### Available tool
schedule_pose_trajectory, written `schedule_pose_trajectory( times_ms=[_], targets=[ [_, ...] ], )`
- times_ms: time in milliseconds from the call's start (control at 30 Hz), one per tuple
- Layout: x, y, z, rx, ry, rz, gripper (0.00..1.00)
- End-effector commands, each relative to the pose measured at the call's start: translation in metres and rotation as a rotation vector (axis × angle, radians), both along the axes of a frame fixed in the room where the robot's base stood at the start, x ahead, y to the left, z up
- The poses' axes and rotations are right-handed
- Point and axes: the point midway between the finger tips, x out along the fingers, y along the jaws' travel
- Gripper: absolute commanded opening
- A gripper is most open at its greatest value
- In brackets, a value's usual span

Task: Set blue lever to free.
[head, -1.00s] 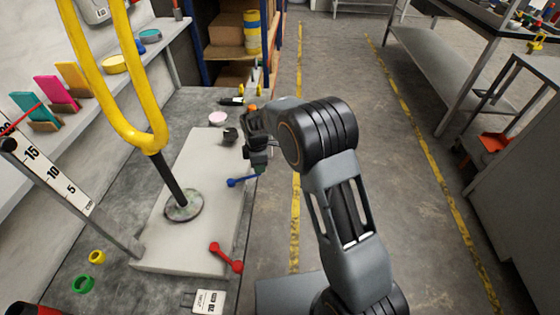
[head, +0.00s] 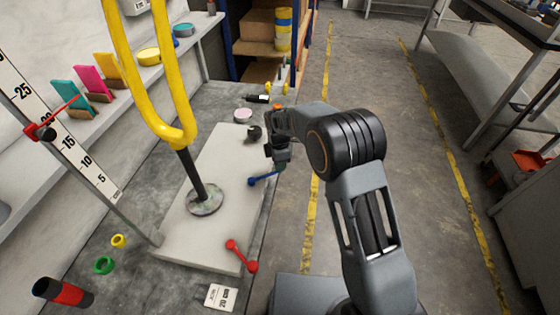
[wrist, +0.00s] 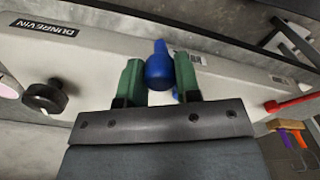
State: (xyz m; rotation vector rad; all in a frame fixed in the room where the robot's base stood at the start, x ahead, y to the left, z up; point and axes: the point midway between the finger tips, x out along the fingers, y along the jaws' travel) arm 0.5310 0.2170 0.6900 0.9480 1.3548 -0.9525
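The blue lever (head: 262,179) sticks out from the right long edge of the pale grey base plate (head: 222,155). Its rounded blue knob (wrist: 159,68) shows in the wrist view. My gripper (head: 279,162) is at the lever's outer end, small and partly hidden by its own parts in the head view. In the wrist view my gripper (wrist: 158,80) has its two green fingers apart, one on each side of the knob. I cannot tell whether they touch it. No marking for free is readable.
A red lever (head: 241,255) sits at the plate's near right corner, and a black knob (head: 253,133) at its far end. A yellow looped frame (head: 178,133) rises on a dark post from the plate. The floor right of the plate is clear.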

Motion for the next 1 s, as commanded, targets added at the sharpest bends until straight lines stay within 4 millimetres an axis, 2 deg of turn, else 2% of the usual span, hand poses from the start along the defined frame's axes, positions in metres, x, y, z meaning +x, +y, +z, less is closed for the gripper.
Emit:
schedule_pose_trajectory(
  times_ms=[33, 267, 567, 733, 1000],
  targets=[
    [0.001, 0.002, 0.001, 0.006, -0.007, 0.001, 0.35],
    [0.002, 0.0, 0.001, 0.004, -0.005, -0.004, 0.57],
    [0.002, -0.001, 0.004, 0.003, -0.004, -0.005, 0.57],
    [0.002, 0.0, 0.027, 0.005, -0.007, -0.003, 0.57],
    [0.002, 0.0, 0.084, 0.005, -0.008, -0.003, 0.57]
  ],
)
